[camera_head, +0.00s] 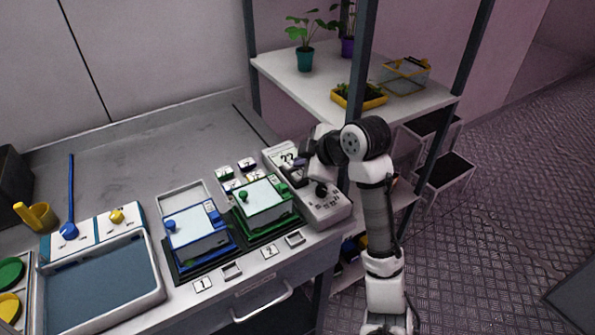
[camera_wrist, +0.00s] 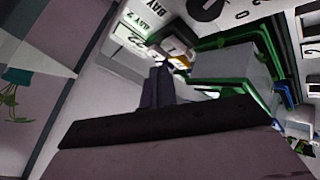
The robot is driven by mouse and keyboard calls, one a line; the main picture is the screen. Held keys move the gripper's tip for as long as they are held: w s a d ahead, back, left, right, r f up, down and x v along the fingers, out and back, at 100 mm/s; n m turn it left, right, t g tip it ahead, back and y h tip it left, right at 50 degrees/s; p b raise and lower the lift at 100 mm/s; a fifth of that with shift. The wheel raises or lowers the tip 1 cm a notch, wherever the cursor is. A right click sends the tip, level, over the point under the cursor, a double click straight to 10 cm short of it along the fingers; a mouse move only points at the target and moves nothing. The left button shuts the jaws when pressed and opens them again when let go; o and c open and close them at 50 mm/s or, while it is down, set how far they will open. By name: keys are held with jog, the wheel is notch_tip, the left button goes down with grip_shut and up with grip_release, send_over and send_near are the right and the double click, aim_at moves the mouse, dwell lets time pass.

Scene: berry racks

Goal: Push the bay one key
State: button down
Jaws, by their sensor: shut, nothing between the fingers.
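My gripper (camera_wrist: 160,68) is shut and empty; its dark fingers point at the white control panel in the wrist view. The panel (camera_wrist: 115,45) carries the printed words BAY 2 and a white key marked 2 (camera_wrist: 131,40). A pale tile (camera_wrist: 177,48) shows just beyond my fingertips, its mark too blurred to read surely. I cannot make out the bay one key for certain; my fingers may hide it. In the head view my gripper (camera_head: 300,164) is over the back part of the white panel (camera_head: 325,208), and I cannot tell whether it touches.
A green-framed box (camera_head: 265,203) and a blue-framed box (camera_head: 195,232) stand left of the panel. Small tiles (camera_head: 247,164) lie behind the green one. A grey-blue tray (camera_head: 152,290) is at the left. A shelf (camera_head: 310,85) with plants stands behind my arm.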

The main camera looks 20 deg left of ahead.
notch_tip(320, 180, up, 5)
jog(key=p, duration=0.3)
jog(key=shift+r, duration=0.1)
